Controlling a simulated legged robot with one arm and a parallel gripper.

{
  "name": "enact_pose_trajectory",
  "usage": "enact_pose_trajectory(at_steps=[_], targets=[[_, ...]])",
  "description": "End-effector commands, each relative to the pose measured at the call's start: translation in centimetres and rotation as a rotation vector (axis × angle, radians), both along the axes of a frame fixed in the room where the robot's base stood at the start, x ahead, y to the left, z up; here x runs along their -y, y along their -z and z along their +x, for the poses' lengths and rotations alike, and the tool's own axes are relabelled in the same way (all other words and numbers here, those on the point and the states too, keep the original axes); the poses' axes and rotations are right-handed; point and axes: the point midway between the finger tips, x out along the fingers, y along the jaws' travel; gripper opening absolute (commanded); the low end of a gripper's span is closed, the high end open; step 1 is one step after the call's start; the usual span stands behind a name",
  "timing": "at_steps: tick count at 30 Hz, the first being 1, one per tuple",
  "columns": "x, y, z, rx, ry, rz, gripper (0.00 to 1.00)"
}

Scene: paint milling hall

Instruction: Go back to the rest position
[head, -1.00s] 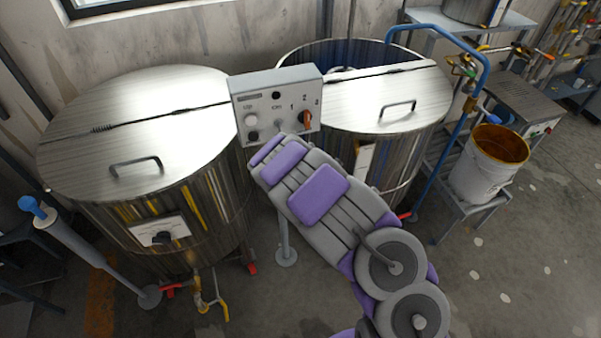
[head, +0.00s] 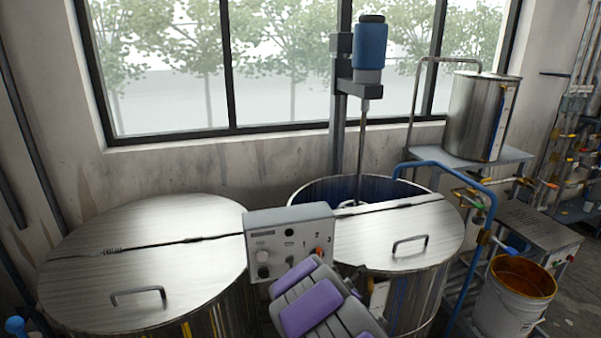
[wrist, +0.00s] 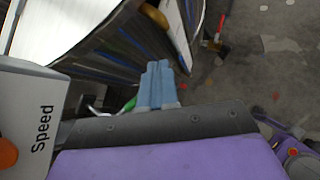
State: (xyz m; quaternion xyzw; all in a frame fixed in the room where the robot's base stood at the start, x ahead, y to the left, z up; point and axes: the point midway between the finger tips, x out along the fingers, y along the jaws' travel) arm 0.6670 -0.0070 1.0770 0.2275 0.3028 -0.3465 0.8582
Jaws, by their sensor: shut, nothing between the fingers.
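My arm, grey with purple pads, rises from the bottom of the head view in front of the control box (head: 290,238). My gripper (wrist: 158,82) shows in the wrist view as two light blue fingers pressed together, with nothing between them. In the head view the fingers are hidden behind the arm. The control box, with knobs and an orange switch, also shows in the wrist view (wrist: 28,105), close on the left and marked "Speed". The gripper is beside it and apart from any handle.
A closed steel vat (head: 140,265) stands left and a half-open one (head: 390,240) right. A blue-motored mixer (head: 370,45) reaches into the right vat. A blue pipe (head: 488,245) and an orange-rimmed bucket (head: 515,305) stand at the right. Floor shows right in the wrist view (wrist: 265,60).

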Motion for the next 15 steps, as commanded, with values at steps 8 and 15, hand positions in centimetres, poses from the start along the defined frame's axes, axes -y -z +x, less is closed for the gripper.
enact_pose_trajectory(at_steps=[8,15], targets=[[8.8,-8.5,-8.1,0.203,0.549,0.167,0.0],[12.1,-12.1,-17.9,0.326,0.99,0.348,0.0]])
